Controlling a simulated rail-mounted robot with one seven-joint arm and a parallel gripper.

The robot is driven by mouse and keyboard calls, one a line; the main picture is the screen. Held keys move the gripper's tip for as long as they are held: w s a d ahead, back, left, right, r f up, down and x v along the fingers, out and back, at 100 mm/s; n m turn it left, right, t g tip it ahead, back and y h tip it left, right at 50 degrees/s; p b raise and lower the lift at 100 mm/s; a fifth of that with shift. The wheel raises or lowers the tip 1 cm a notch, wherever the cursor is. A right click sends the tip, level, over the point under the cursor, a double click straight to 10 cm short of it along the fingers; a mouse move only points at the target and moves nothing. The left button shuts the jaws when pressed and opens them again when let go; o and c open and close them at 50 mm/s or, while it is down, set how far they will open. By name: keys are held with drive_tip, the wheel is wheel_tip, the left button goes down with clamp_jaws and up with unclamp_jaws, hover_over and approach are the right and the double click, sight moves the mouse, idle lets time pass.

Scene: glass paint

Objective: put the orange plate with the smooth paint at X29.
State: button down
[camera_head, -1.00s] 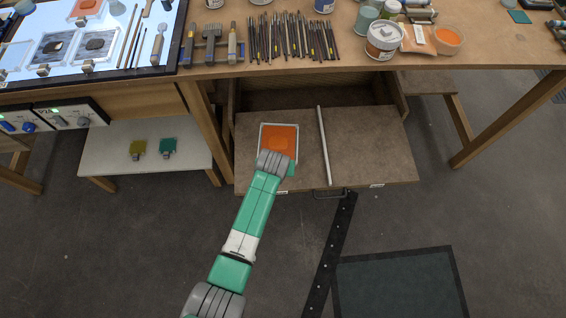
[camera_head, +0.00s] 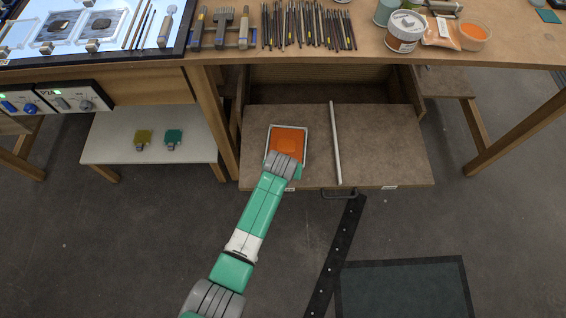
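An orange plate with a pale rim (camera_head: 288,138) shows in the left part of the pulled-out drawer (camera_head: 385,140). Its orange face has a slightly darker square in the middle. My gripper (camera_head: 284,164) is at the plate's near edge, and my wrist covers that edge. The fingers are hidden, so I cannot tell whether they hold the plate or whether it is raised off the drawer. A bit of green shows beside the wrist. No X29 mark can be read; small white labels on the drawer front (camera_head: 388,187) are too small to read.
A pale rod (camera_head: 336,143) divides the drawer; its right part is bare. The workbench (camera_head: 360,57) above carries a lit panel (camera_head: 115,40), several brushes (camera_head: 305,25) and jars (camera_head: 404,31). A low white shelf (camera_head: 105,140) with two small colored pieces stands left.

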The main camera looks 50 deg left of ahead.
drive_tip(key=shift+f+b, duration=0.4)
drive_tip(key=shift+f, duration=0.1)
idle(0.5)
drive_tip(key=shift+r, duration=0.1)
idle(0.5)
drive_tip(key=shift+c, duration=2.4)
unclamp_jaws()
wheel_tip(320, 180, up, 8)
drive_tip(key=p, duration=0.8)
